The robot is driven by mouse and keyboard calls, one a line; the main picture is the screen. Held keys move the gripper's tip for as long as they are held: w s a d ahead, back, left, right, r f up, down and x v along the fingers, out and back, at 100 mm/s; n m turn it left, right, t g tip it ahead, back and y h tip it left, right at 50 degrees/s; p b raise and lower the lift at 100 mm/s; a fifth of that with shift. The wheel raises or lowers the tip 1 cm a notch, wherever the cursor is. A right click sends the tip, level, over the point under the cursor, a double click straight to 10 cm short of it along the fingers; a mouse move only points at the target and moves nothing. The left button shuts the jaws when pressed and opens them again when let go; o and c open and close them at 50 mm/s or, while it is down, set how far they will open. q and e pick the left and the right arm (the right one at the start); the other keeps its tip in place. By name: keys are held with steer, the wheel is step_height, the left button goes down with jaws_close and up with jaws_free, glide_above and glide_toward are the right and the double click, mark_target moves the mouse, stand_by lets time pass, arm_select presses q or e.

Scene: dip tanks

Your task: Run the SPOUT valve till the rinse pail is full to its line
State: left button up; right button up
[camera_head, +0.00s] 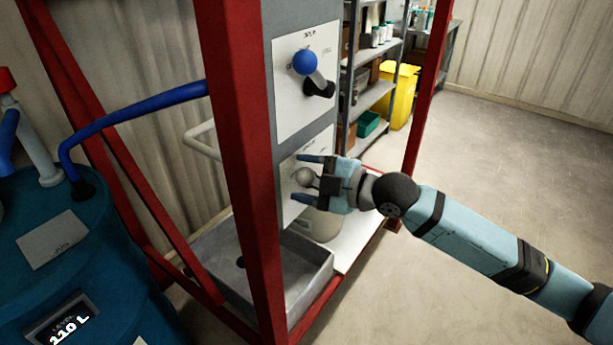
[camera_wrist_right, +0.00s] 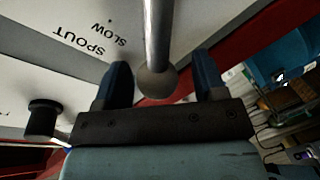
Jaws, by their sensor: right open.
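The SPOUT valve lever ends in a grey ball knob (camera_head: 304,177) on the lower white panel. In the right wrist view the ball (camera_wrist_right: 157,84) sits on a metal rod, beside the printed words SPOUT and SLOW. My right gripper (camera_head: 297,180) is open, with one finger on each side of the ball; I cannot tell whether they touch it. A pale pail (camera_head: 322,226) stands below and behind my gripper, partly hidden; its fill line and water level do not show. My left gripper is not in view.
A red frame post (camera_head: 245,170) stands left of my gripper. A grey basin (camera_head: 305,262) is below. A blue tank (camera_head: 75,265) reading 110 L is at left. The floor at right is clear.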

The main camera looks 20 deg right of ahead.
steer(key=shift+d, duration=0.1)
steer(key=b+v, duration=0.2)
steer(key=v, duration=1.1)
steer(key=shift+s+d, duration=0.15)
steer(key=shift+s, duration=0.15)
step_height(320, 180, down, 14)
steer(key=s+a+m+t+h+p, duration=0.1)
steer(key=a+m+t+h+p, duration=0.2)
steer(key=m+p, duration=0.55)
steer(key=s+a+f+m+g+h+p, duration=0.2)
steer(key=s+f+m+h, duration=0.4)
steer(key=s+f+m, duration=0.3)
steer(key=s+f+g+p, duration=0.1)
steer(key=s+f, duration=0.3)
steer(key=f, duration=0.1)
steer(key=shift+s+a, duration=0.25)
steer(key=shift+s, duration=0.1)
